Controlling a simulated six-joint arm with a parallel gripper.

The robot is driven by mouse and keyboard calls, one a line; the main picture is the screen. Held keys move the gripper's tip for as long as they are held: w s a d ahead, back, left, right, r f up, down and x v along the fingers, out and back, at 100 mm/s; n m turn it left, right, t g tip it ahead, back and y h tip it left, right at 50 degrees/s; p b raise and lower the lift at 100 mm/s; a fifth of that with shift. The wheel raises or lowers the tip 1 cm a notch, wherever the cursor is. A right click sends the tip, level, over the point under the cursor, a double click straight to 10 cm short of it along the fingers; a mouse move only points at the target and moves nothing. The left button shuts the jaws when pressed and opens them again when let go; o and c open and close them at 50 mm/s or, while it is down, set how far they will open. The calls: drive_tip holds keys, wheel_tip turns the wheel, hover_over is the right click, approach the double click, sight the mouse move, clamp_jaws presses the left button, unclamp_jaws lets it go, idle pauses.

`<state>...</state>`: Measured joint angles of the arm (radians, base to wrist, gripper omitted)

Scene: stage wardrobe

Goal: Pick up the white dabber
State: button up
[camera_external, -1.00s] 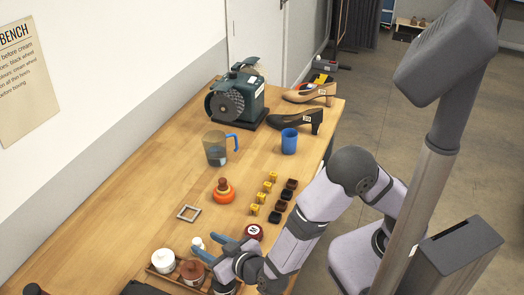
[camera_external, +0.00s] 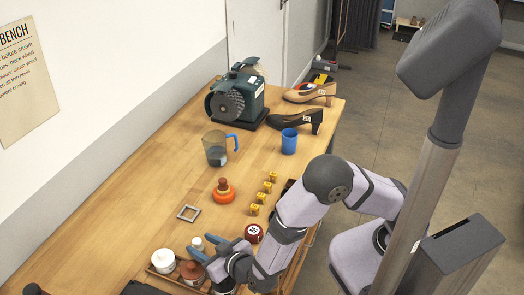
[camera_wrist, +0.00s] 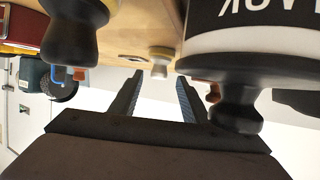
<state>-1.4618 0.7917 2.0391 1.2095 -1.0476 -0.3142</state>
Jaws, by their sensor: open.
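A small white piece (camera_external: 197,243), which looks like the white dabber, stands on the bench by the tray's far edge. My gripper (camera_external: 194,246) is open and low beside it, its blue-grey fingers pointing left in the external view. In the wrist view my gripper (camera_wrist: 159,80) shows its two fingers apart, with nothing between them. A small pale-knobbed piece (camera_wrist: 159,60) shows beyond the fingertips, roughly centred in the gap; it seems to be the same dabber. I cannot tell whether the fingers touch anything.
A wooden tray (camera_external: 172,277) holds a white pot (camera_external: 163,260) and a brown pot (camera_external: 193,271). In the wrist view a pot with a black label (camera_wrist: 245,50) is close on the right, and a dark knobbed piece (camera_wrist: 70,35) on the left. A square frame (camera_external: 188,213) lies beyond.

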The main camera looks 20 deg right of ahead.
sight(197, 240)
drive_tip(key=shift+p+x, duration=0.45)
drive_tip(key=shift+x, duration=1.45)
drive_tip(key=shift+d, duration=0.1)
clamp_jaws()
drive_tip(key=shift+r, duration=0.15)
drive_tip(key=shift+r+b, duration=0.55)
drive_tip(key=shift+r, duration=4.35)
drive_tip(key=shift+w+f, duration=0.1)
